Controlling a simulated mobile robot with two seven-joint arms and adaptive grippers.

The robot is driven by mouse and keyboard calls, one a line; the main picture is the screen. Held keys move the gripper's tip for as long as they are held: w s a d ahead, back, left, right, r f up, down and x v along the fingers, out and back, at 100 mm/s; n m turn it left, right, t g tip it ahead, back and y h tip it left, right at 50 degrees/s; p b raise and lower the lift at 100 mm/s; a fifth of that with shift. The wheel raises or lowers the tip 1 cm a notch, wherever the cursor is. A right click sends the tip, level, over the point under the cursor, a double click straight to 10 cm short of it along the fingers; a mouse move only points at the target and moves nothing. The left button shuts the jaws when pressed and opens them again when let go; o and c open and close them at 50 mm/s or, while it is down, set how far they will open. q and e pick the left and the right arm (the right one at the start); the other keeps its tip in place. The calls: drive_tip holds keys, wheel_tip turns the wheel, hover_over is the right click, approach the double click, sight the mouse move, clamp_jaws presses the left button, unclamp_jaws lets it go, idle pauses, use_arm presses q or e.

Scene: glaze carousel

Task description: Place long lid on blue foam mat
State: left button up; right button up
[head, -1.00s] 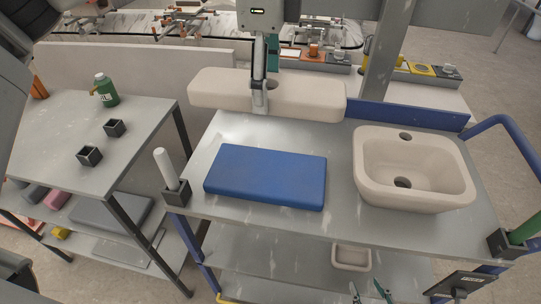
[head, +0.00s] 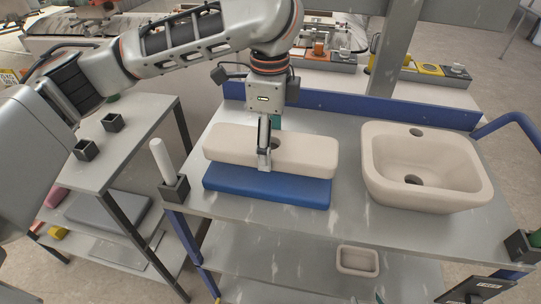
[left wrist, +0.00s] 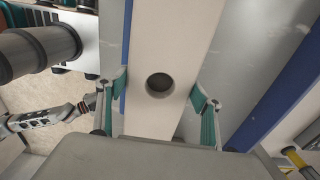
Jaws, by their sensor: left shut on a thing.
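The long lid (head: 310,153) is a pale beige bar with a round hole. My left gripper (head: 265,163) is shut on its middle, and the left wrist view shows the lid (left wrist: 165,40) between the fingers, close to the hole. The lid is level over the back part of the blue foam mat (head: 270,190), hiding that part. The mat's front strip shows. I cannot tell whether lid and mat touch. Only a dark fingertip of my right gripper (head: 379,298) shows at the bottom edge of the head view.
A beige basin (head: 375,180) stands on the grey table to the right. A white post in a dark holder (head: 174,189) stands left of the mat. A blue rail (head: 340,105) runs along the table's back edge. Bare tabletop lies between mat and basin.

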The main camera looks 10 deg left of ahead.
use_arm(q)
wheel_tip(320, 180, down, 4)
drive_tip(key=shift+r+b, duration=0.2)
drive_tip(key=shift+b, duration=0.3)
drive_tip(key=shift+r, duration=0.1)
drive_tip(key=o, duration=1.8)
wheel_tip(320, 180, up, 11)
drive_tip(key=p, duration=0.3)
drive_tip(key=shift+f, duration=0.2)
drive_tip(key=shift+r, duration=0.65)
